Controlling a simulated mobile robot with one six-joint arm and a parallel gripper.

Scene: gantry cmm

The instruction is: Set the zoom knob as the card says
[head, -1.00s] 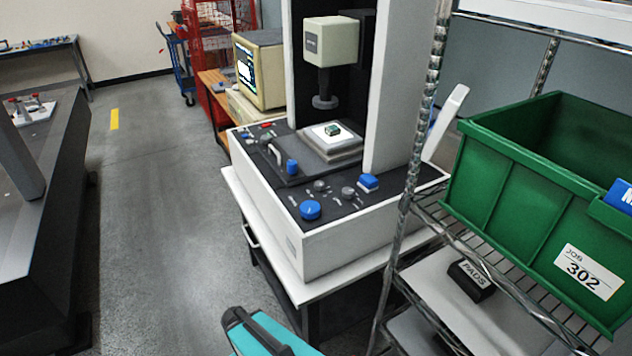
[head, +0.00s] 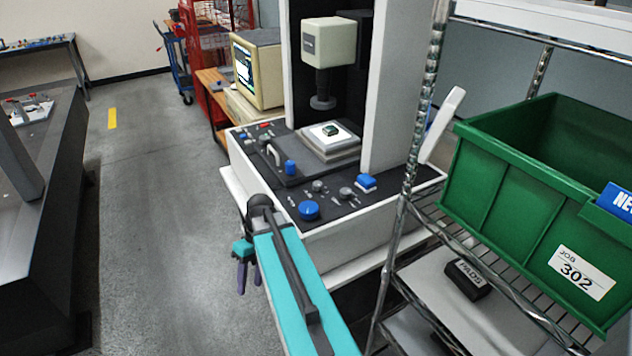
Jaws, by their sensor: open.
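The measuring machine (head: 330,240) stands on a white table in the middle of the head view. Its dark front panel carries a large blue knob (head: 309,209), a smaller blue knob (head: 291,167) and grey knobs (head: 347,193). I cannot read which one is the zoom knob. A white leaning panel (head: 444,122), possibly the card, stands right of the machine with no readable text. A small green part (head: 331,130) lies on the stage under the camera head. My gripper (head: 247,284) is open and empty, pointing down left of the machine's front edge, apart from the knobs.
A wire rack with a green bin (head: 520,190) labelled JOB 302 and a black PADS block (head: 468,279) stands close on the right. A monitor (head: 257,70) is behind the machine. The aisle floor (head: 150,220) on the left is clear.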

